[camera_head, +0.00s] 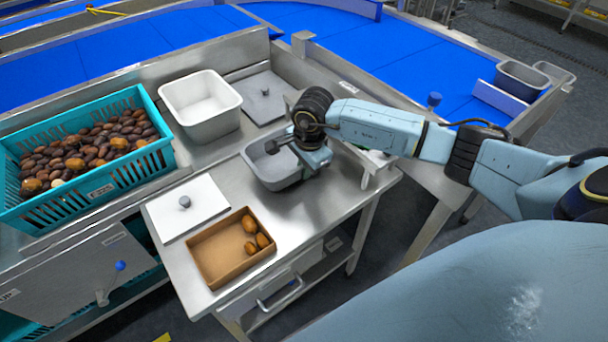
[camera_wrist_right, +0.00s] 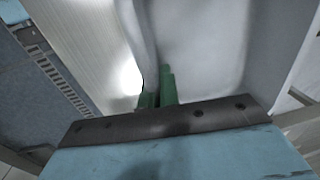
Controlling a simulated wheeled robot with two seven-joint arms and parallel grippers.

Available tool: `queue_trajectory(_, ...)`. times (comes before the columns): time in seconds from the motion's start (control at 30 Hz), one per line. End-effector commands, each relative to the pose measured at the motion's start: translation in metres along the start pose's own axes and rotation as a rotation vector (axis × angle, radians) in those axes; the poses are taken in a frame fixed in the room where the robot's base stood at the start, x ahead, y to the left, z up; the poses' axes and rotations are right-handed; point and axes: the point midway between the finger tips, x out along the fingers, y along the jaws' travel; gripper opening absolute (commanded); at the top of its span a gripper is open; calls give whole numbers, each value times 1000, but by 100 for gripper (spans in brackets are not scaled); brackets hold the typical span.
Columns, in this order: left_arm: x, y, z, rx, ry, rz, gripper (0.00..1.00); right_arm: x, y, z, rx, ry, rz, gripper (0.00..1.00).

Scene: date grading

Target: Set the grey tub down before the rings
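The grey tub (camera_head: 262,174) is at the back of the steel side table (camera_head: 322,205), partly covered by my right gripper (camera_head: 300,152). The gripper reaches down over the tub's right side. In the right wrist view, the green fingers (camera_wrist_right: 157,92) stand close together with the tub's pale wall (camera_wrist_right: 144,40) running down between them. They look shut on that wall. I cannot tell whether the tub's base touches the table. I cannot make out any rings. My left gripper is out of view.
A brown tray (camera_head: 203,262) with several dates and a white plate (camera_head: 172,222) lie at the table's front left. A white tub (camera_head: 200,128), a grey lidded plate (camera_head: 250,88) and a teal crate (camera_head: 100,190) of dates stand behind.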

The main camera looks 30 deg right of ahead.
Motion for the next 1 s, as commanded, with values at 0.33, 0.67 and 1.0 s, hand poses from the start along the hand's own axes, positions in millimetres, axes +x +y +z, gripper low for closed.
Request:
queue_trajectory(0.33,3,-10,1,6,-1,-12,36,23,2,0,-1,-1,-2,0)
queue_trajectory(0.67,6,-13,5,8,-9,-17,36,26,4,0,-2,0,0,19)
queue_trajectory(1.0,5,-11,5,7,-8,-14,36,25,3,0,-1,-1,0,25)
